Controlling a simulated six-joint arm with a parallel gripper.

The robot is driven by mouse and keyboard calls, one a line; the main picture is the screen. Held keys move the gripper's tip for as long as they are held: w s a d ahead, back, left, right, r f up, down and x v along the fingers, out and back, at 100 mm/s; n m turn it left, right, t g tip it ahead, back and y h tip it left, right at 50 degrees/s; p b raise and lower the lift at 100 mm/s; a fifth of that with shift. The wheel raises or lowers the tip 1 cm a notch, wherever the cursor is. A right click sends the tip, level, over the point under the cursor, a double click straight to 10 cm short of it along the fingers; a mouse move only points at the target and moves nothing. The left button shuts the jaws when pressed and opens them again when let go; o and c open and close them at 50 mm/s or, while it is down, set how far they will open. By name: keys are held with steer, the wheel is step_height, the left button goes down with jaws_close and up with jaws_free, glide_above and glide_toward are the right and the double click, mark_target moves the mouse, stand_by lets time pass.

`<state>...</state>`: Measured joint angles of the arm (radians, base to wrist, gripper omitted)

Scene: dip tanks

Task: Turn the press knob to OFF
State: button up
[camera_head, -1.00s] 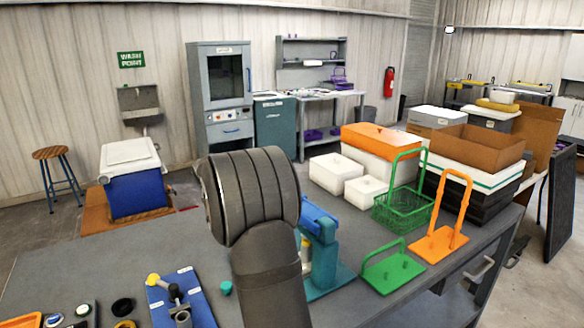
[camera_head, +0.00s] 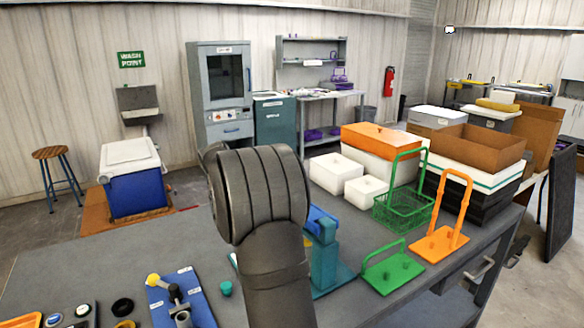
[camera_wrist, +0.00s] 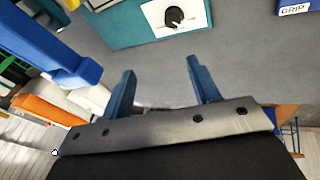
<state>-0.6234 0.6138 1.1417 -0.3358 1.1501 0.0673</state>
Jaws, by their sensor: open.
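The press knob (camera_wrist: 174,17) is a black dial on a white plate, on the teal base of the press, at the top of the wrist view. I cannot read the plate's marks or tell its setting. In the head view the press (camera_head: 324,262) is a teal stand with a blue upper part, partly hidden behind my arm; the knob is not visible there. My gripper (camera_wrist: 164,84) shows two blue fingers, open and empty. The knob lies beyond the fingertips, between their lines, and is not touched. In the head view my gripper is hidden behind my arm.
The blue press lever or head (camera_wrist: 50,45) is close on the left of the wrist view. A blue board labelled GRIP (camera_wrist: 294,9) is at the upper right. Green (camera_head: 392,270) and orange (camera_head: 440,242) racks stand right of the press.

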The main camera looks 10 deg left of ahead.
steer(key=w+d+r+m, duration=0.1)
steer(key=w+d+m, duration=0.2)
steer(key=d, duration=0.1)
steer(key=w+d+m, duration=0.4)
steer(key=w+d+r+m, duration=0.1)
steer(key=w+d+m, duration=0.2)
steer(key=w+d, duration=0.1)
steer(key=shift+w+d+r+m, duration=0.1)
steer(key=shift+d+r+m, duration=0.2)
steer(key=shift+r+m, duration=0.1)
step_height(320, 180, up, 8)
steer(key=shift+a+f, duration=0.15)
steer(key=shift+f, duration=0.05)
steer(key=s+a+f, duration=1.2)
steer(key=s+a, duration=0.1)
steer(key=a, duration=0.1)
steer(key=x, duration=1.7)
steer(key=shift+f, duration=0.3)
